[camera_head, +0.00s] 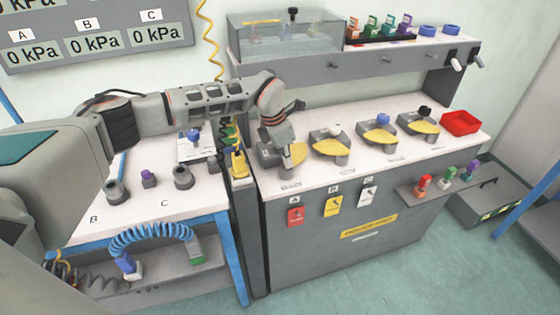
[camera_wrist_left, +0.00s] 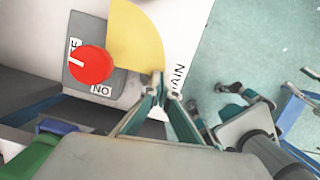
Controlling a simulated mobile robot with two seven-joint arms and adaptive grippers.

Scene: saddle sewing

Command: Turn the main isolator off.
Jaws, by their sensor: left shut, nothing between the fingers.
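The main isolator is a grey box (camera_wrist_left: 75,100) with a round red knob (camera_wrist_left: 91,64) and a yellow plate (camera_wrist_left: 136,35) in the left wrist view. A white line shows on the left side of the knob. An "ON" label sits below the knob; another label beside it is partly covered. In the head view the box (camera_head: 268,160) is partly hidden behind my left gripper (camera_head: 290,162), and I cannot make out the red knob there. My left gripper (camera_wrist_left: 164,86) is shut and empty, its tips by the plate's lower edge, apart from the knob.
Three similar switches with white (camera_head: 333,131), blue (camera_head: 382,119) and black (camera_head: 424,111) knobs stand in a row to the right. A red tray (camera_head: 461,123) is at the far end. A shelf (camera_head: 350,62) overhangs the back. Coloured tags hang on the front panel.

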